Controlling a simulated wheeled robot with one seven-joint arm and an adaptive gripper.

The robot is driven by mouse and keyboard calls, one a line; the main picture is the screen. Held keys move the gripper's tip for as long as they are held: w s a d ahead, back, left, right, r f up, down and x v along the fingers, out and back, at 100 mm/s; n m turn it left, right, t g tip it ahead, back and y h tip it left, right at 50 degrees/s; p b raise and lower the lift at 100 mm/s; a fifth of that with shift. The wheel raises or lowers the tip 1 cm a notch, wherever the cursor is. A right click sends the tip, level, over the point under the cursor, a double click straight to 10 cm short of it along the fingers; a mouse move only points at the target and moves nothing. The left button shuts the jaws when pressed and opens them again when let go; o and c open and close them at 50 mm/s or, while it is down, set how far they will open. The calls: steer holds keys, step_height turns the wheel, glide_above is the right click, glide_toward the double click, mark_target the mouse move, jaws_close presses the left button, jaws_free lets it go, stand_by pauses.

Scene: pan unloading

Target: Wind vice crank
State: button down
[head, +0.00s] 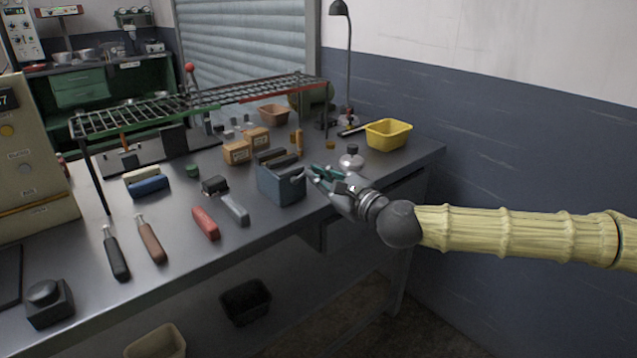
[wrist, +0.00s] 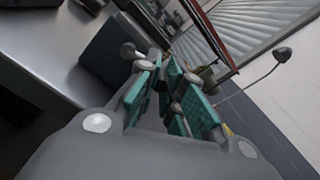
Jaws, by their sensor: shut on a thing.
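The vice (head: 281,185) is a blue-grey block with dark jaws on top, near the front edge of the bench. My gripper (head: 320,175) is at the right side of the vice, reaching in from the right. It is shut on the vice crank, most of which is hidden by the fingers. In the wrist view, my gripper (wrist: 167,78) shows green finger pads close together. A round grey knob of the crank (wrist: 128,50) shows beside the fingertips, in front of the vice body (wrist: 108,48).
A red-handled tool (head: 206,223) and a hammer-like tool (head: 233,208) lie left of the vice. Wooden blocks (head: 238,152) stand behind it. A small flask (head: 351,160) and a yellow bin (head: 388,135) are close behind my gripper. A wire rack (head: 200,100) spans the bench.

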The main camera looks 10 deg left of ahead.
steer(key=shift+w+d+f+m+b, duration=0.1)
steer(key=shift+f+m+b, duration=0.2)
steer(key=shift+m, duration=0.2)
steer(key=c, duration=1.5)
jaws_free()
steer(key=shift+o, duration=0.2)
steer(key=shift+d, duration=0.2)
steer(key=v, duration=1.1)
steer(key=shift+s, duration=0.35)
